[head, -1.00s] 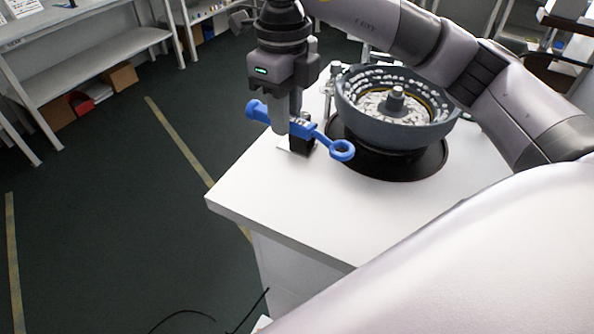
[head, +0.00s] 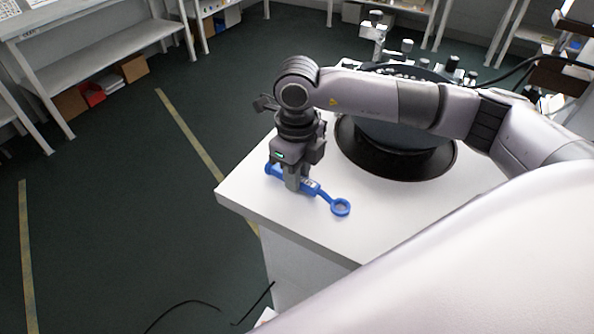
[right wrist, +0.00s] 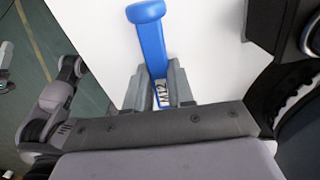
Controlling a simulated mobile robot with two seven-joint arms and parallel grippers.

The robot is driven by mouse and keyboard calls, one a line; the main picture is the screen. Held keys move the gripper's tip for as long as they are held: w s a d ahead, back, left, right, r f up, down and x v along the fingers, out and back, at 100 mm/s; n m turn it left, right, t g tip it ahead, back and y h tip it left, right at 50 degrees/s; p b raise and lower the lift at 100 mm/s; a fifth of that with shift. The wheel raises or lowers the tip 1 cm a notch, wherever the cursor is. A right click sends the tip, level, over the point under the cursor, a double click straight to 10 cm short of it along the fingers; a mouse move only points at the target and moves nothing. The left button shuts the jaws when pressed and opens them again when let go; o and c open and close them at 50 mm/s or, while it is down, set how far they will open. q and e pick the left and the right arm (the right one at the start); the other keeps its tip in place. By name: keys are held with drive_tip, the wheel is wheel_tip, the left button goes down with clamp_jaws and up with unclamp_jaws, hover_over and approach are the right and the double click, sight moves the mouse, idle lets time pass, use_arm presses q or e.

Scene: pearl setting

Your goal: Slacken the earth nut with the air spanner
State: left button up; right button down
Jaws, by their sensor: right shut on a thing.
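A blue spanner (head: 324,194) with a ring end at the right and a rounded butt at the left is held low over the white bench top (head: 245,195). I cannot tell whether it touches the bench. My right gripper (head: 297,187) points down and is shut across its handle. In the right wrist view the blue handle (right wrist: 151,42) sits between both fingers, with a label reading M12. I cannot pick out an earth nut.
A dark bowl feeder on a round black base (head: 385,165) stands right of the gripper, partly hidden behind my arm. A metal fixture (head: 374,38) rises behind it. The bench's front left corner is clear. Shelving (head: 110,50) stands across the floor.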

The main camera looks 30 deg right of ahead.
drive_tip(key=shift+f, duration=0.1)
drive_tip(key=shift+f+b, duration=0.15)
drive_tip(key=shift+b, duration=0.15)
drive_tip(key=c, duration=1)
unclamp_jaws()
drive_tip(key=shift+r+p, duration=0.2)
drive_tip(key=shift+p, duration=0.25)
drive_tip(key=r+b, duration=0.1)
drive_tip(key=r, duration=0.5)
drive_tip(key=shift+w+d+b, duration=0.15)
drive_tip(key=shift+d+b, duration=0.05)
drive_tip(key=shift+b, duration=0.15)
drive_tip(key=shift+r, duration=0.5)
